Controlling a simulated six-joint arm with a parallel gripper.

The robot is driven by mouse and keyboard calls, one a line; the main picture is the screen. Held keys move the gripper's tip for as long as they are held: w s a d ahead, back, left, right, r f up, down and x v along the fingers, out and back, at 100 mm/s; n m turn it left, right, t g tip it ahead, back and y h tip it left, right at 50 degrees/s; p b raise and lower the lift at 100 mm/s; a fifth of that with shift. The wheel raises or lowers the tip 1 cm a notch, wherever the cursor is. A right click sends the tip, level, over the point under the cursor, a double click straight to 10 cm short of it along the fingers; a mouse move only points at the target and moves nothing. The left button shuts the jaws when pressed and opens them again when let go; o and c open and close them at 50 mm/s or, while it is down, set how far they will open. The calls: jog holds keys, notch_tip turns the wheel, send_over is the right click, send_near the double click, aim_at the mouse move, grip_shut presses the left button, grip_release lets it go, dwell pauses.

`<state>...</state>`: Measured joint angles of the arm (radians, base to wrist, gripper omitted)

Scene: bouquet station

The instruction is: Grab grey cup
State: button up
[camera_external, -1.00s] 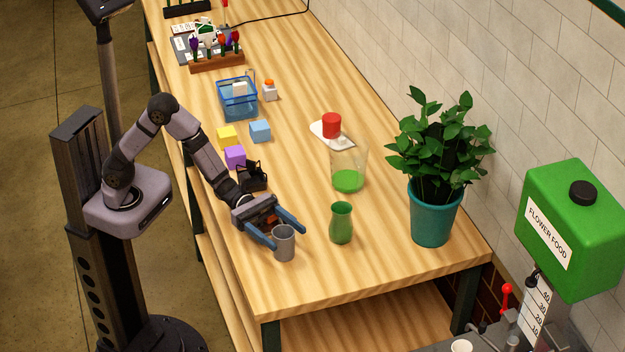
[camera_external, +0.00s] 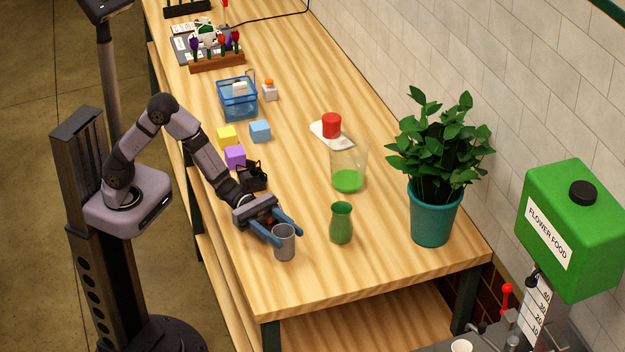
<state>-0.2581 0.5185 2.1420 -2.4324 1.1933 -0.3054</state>
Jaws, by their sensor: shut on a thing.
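The grey cup (camera_external: 284,246) stands upright on the wooden table near its front end. My gripper (camera_external: 287,231) is at the cup's upper part, with its blue fingers on either side of it. The fingers are closed in on the cup. The cup hides part of the fingertips.
A green vase (camera_external: 341,223) stands to the right of the cup, and a clear beaker with green liquid (camera_external: 348,179) is behind it. A plant in a teal pot (camera_external: 432,217) is farther right. Purple (camera_external: 235,156), yellow (camera_external: 227,137) and blue (camera_external: 260,131) cubes lie farther back. The table's front corner is clear.

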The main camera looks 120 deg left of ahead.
jog(key=shift+r, duration=0.6)
jog(key=shift+r+b, duration=0.3)
jog(key=shift+r, duration=0.65)
jog(key=b+v, duration=0.3)
jog(key=v, duration=1.5)
jog(key=shift+w, duration=0.1)
